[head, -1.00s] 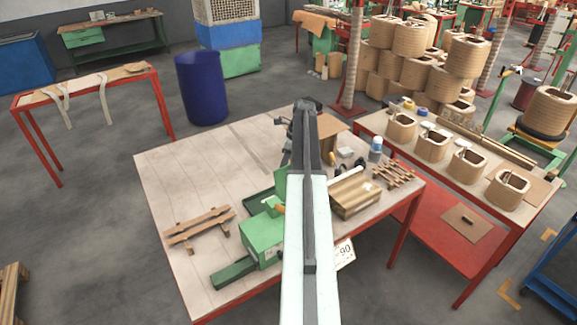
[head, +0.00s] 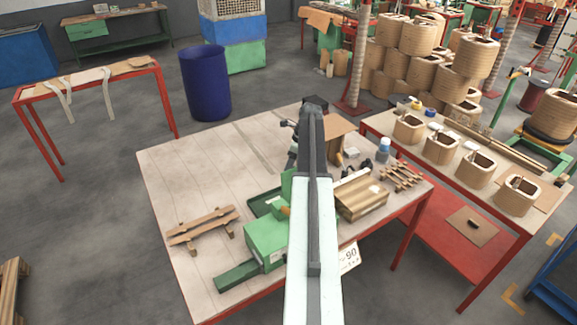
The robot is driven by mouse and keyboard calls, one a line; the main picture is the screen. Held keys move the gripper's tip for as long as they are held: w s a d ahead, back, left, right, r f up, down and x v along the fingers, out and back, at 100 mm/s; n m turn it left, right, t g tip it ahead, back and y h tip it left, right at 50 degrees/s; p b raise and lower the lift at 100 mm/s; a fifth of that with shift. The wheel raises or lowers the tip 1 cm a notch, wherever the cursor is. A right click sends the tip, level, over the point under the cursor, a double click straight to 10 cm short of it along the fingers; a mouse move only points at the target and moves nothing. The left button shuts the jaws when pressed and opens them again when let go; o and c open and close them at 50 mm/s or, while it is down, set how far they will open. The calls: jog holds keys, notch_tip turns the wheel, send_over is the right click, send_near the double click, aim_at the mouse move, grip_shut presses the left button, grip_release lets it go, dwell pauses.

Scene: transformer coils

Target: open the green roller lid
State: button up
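The green machine (head: 265,240) sits on the worktable near its front edge, just left of my arm. It has a boxy green body, a long green bar (head: 238,275) toward the front left and a darker green tray-like part (head: 262,203) behind. My arm covers its right side, and I cannot make out which part is the roller lid or whether it is open. My arm reaches forward over the table, and its links hide my gripper. A dark jagged shape (head: 291,148) shows beside the arm's far end; I cannot tell what it is.
Slatted wood pieces (head: 203,226) lie left of the machine. A wooden block (head: 362,197), a small pallet (head: 402,176) and a blue-capped bottle (head: 384,149) stand to the right. The worktable's (head: 190,172) back left is clear. Coils (head: 441,147) stand on the right-hand table.

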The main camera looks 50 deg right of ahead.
jog(key=shift+d, duration=0.35)
jog(key=p+v, duration=0.7)
jog(key=shift+a+r+p, duration=0.2)
jog(key=shift+r+p, duration=0.15)
jog(key=shift+r, duration=0.05)
